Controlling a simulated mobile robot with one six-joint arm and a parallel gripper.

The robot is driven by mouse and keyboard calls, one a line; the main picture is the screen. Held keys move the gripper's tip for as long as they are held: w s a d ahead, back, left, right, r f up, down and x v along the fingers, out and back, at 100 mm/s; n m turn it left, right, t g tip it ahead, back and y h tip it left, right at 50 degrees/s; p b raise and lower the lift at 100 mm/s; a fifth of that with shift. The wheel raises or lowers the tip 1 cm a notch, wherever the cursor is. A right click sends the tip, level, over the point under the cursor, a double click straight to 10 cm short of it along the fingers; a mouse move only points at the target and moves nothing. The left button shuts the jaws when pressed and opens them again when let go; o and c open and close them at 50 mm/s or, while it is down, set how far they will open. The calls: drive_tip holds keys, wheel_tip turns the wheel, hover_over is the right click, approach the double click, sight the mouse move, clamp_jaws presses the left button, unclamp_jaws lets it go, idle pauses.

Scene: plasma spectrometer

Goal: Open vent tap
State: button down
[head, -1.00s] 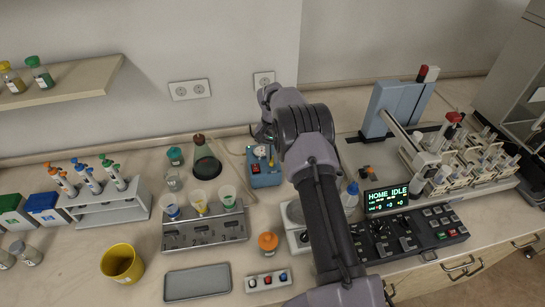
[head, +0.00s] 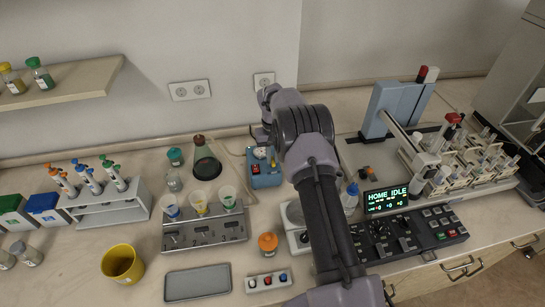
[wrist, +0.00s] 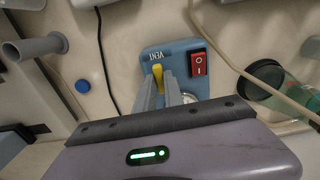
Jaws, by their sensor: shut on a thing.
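A small blue box (head: 265,178) stands on the bench near the wall in the head view. The wrist view shows its top face (wrist: 185,55) with the label VENT, a yellow tap lever (wrist: 157,72) and a red rocker switch (wrist: 199,65). My gripper (wrist: 168,86) reaches onto this face, its fingers close together and shut on the yellow lever. The fingers hide part of the lever and its base. In the head view my gripper (head: 262,137) is at the back of the box, partly hidden by my arm.
A stoppered flask (head: 206,166) and a cup rack (head: 205,231) stand left of the box. A tube (wrist: 240,70) runs close beside the switch. A sampler rack (head: 470,170) and a control panel (head: 410,235) stand to the right.

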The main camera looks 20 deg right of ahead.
drive_tip(key=shift+r, duration=0.1)
drive_tip(key=c, duration=1.4)
unclamp_jaws()
drive_tip(key=shift+c, duration=0.2)
wheel_tip(320, 180, up, 17)
drive_tip(key=p, duration=0.2)
drive_tip(key=shift+r+p, duration=0.15)
drive_tip(key=shift+p, duration=0.25)
wheel_tip(320, 180, up, 8)
drive_tip(key=p, duration=0.9)
hover_over(273, 159)
drive_tip(key=shift+s+a, duration=0.15)
